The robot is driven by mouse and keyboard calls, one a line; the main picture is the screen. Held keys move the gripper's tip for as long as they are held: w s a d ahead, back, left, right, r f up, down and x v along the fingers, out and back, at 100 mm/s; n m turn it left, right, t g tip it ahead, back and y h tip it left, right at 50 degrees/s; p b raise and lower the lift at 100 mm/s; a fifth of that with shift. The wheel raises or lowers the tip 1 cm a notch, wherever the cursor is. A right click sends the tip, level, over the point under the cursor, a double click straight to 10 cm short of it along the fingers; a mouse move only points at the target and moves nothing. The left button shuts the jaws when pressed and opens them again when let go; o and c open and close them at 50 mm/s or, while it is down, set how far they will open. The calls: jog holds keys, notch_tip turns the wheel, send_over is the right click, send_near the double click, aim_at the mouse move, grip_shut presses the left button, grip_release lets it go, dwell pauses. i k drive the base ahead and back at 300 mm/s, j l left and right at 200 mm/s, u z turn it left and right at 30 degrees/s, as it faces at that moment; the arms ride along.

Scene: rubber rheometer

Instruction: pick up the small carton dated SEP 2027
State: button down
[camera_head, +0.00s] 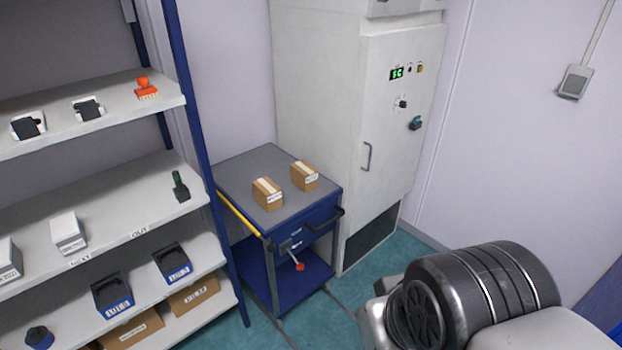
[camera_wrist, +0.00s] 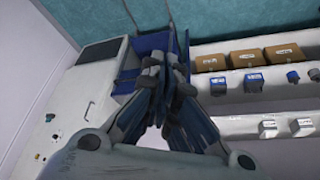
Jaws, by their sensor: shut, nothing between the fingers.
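Two small brown cartons stand apart on the grey top of a blue trolley (camera_head: 245,162) in the head view. The front carton (camera_head: 267,194) and the rear carton (camera_head: 304,176) each carry a white label, too small to read, so I cannot tell which is dated SEP 2027. My gripper (camera_wrist: 166,68) shows in the wrist view, shut and empty, its fingertips over the image of the trolley. I cannot make out these two cartons there. In the head view my arm fills the lower right and my fingers do not show.
A tall white cabinet (camera_head: 335,90) stands behind the trolley's right side. A shelf rack (camera_head: 105,200) stands left, close to the trolley, holding white boxes, blue-labelled holders and larger brown cartons (camera_head: 195,296). A yellow bar (camera_head: 238,213) edges the trolley. Green floor is clear in front.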

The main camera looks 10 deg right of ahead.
aim_at(305, 176)
jog(key=i+l+u, duration=0.25)
jog(key=i+l, duration=0.6)
jog(key=i, duration=0.35)
jog(key=i+l+u, duration=0.2)
jog(key=i+l, duration=0.85)
jog(key=i, duration=0.1)
